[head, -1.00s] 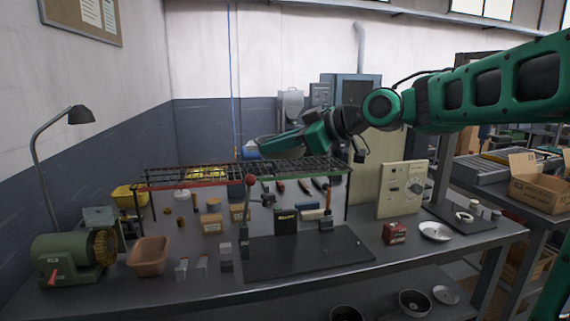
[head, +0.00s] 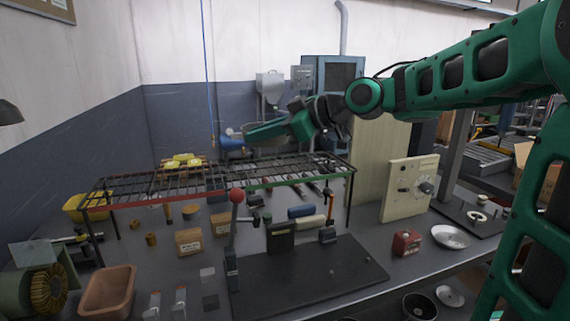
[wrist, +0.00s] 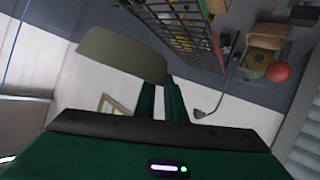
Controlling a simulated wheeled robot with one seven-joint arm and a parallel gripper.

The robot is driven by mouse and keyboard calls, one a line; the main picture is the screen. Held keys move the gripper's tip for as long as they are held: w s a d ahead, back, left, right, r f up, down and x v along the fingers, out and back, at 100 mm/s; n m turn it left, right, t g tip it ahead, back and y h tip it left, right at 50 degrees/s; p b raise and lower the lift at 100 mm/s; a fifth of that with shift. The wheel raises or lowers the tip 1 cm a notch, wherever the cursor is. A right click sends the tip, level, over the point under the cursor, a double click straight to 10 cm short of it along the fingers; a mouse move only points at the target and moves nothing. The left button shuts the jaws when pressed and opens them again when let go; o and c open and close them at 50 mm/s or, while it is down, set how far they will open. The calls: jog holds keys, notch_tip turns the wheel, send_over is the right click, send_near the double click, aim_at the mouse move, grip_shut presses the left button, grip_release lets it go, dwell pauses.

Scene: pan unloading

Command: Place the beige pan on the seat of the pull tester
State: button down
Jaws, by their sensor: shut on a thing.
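A grey-beige pan (wrist: 122,55) shows at the finger ends in the wrist view, seen as a smooth curved wall. My gripper (wrist: 163,86) is shut on it. In the head view my gripper (head: 246,136) is high above the back of the bench, over the wire rack, pointing left; the pan is hard to make out there. A beige panel with knobs and a dial (head: 408,188) stands at the right of the bench, beside a black base with a pale ring (head: 478,216). I cannot tell for sure that these are the pull tester and its seat.
The wire rack (head: 235,180) with yellow items (head: 183,160) crosses the bench. A red-ball lever (head: 237,196) stands at the black plate (head: 310,280). A red box (head: 406,242) and a metal dish (head: 450,236) sit front right. A terracotta bin (head: 107,291) is left.

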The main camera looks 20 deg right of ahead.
send_over(286, 174)
notch_tip(286, 174, down, 5)
jog(key=shift+f, duration=2.05)
jog(key=c, duration=1.8)
grip_release()
